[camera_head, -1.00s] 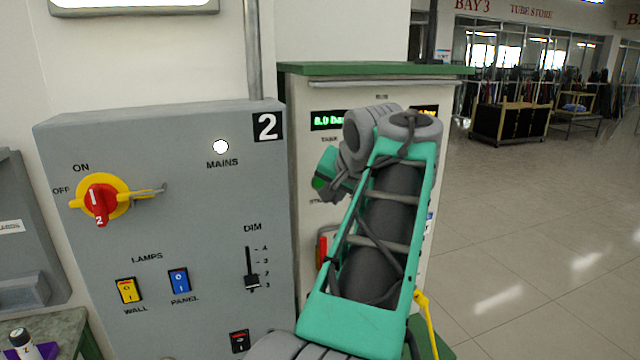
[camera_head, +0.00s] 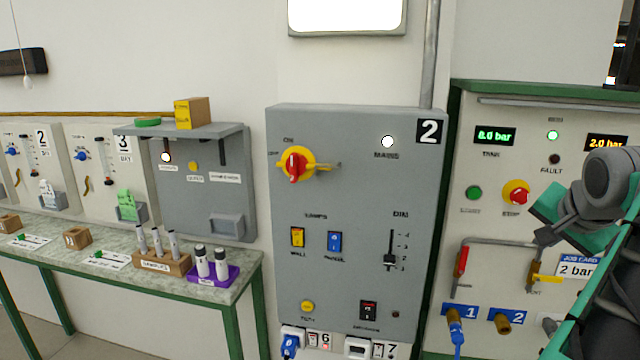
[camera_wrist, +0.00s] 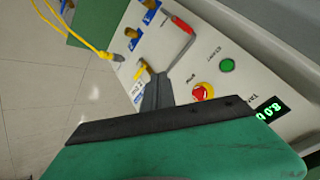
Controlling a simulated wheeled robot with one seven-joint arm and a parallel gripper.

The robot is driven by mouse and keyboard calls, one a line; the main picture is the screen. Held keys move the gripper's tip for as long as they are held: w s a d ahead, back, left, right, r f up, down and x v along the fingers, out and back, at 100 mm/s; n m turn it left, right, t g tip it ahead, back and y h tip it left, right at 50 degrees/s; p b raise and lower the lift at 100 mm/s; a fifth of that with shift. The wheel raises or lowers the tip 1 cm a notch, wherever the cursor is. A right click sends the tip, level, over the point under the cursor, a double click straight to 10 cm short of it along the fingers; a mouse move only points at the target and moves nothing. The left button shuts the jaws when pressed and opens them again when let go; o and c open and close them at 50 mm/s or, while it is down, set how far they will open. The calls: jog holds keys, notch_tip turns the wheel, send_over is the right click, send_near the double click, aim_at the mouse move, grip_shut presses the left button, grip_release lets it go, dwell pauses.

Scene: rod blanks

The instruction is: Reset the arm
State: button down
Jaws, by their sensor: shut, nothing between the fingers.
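My gripper (camera_wrist: 157,92) shows in the wrist view as dark fingers closed together, with nothing between them. It points toward the pale compressor panel, apart from it as far as I can tell. In the head view my arm, green and dark grey, stands at the right edge in front of the pale panel (camera_head: 490,215). It hides part of that panel's right side. The fingers are small and partly unclear there.
The grey switch panel (camera_head: 350,280) marked 2 is mid-view, its red-yellow rotary switch (camera_head: 296,166) at upper left. Left is a bench (camera_head: 225,285) with a sample rack (camera_head: 163,263) and purple holder (camera_head: 217,276). The pale panel bears a red stop knob (camera_head: 516,193) and valve handles.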

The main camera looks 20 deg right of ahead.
jog(key=w+a+f+n+y, duration=0.25)
jog(key=w+a+f, duration=0.25)
jog(key=a, duration=0.5)
jog(key=w+a+f+n+y, duration=0.1)
jog(key=w+a+f+n, duration=0.35)
jog(key=a, duration=0.55)
jog(key=s+a+f+n+g+y, duration=0.1)
jog(key=s+a+f+n, duration=0.3)
jog(key=a+f, duration=0.4)
jog(key=s+a+f+n+g, duration=0.2)
jog(key=s+a+f+n, duration=0.2)
jog(key=a+f, duration=0.5)
jog(key=a, duration=0.3)
jog(key=shift+s+a+y, duration=0.15)
jog(key=shift+s+y, duration=0.1)
jog(key=shift+y, duration=0.1)
